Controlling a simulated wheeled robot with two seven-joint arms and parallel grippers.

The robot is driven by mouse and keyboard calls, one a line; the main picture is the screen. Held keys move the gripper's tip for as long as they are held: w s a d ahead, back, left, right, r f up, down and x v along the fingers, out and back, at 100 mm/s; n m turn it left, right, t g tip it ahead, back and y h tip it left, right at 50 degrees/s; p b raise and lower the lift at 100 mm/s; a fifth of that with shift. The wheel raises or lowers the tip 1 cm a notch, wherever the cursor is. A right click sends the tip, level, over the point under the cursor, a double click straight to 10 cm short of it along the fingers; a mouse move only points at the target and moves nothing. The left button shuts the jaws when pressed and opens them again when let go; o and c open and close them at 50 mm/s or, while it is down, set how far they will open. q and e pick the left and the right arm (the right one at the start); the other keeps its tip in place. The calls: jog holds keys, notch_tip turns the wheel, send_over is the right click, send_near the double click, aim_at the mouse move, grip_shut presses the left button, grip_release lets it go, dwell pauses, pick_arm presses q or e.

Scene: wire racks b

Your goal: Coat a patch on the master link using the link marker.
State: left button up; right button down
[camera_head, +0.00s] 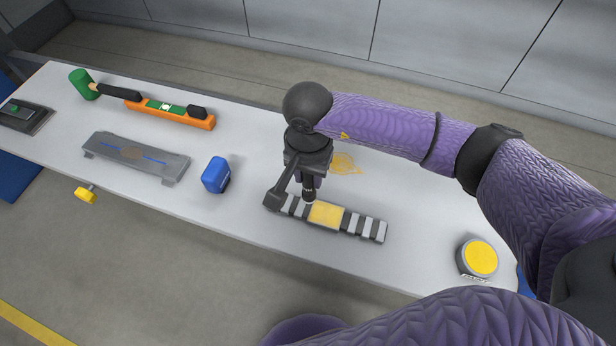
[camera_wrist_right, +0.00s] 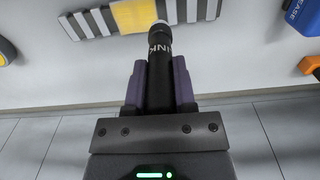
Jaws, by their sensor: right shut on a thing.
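My right gripper (camera_head: 308,183) is shut on the link marker, a dark cylinder with a pale tip, which also shows in the right wrist view (camera_wrist_right: 160,70) with part of the lettering "INK". The marker points down at the master link (camera_head: 361,224), a bar of dark and light grey segments lying on the table. The link has a yellow patch (camera_head: 325,215) in its middle. The marker's tip is at the patch's edge; I cannot tell whether it touches. The link also shows in the right wrist view (camera_wrist_right: 96,22). My left gripper is not in view.
A blue block (camera_head: 216,175) stands left of the link, near a grey fixture (camera_head: 136,157). An orange spirit level (camera_head: 172,114) and a green-headed mallet (camera_head: 84,85) lie farther back. A yellow-topped round tin (camera_head: 480,258) sits at the right. A yellow smear (camera_head: 346,163) marks the table.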

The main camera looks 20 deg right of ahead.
jog(key=shift+r+p, duration=1.05)
jog(key=shift+r, duration=0.75)
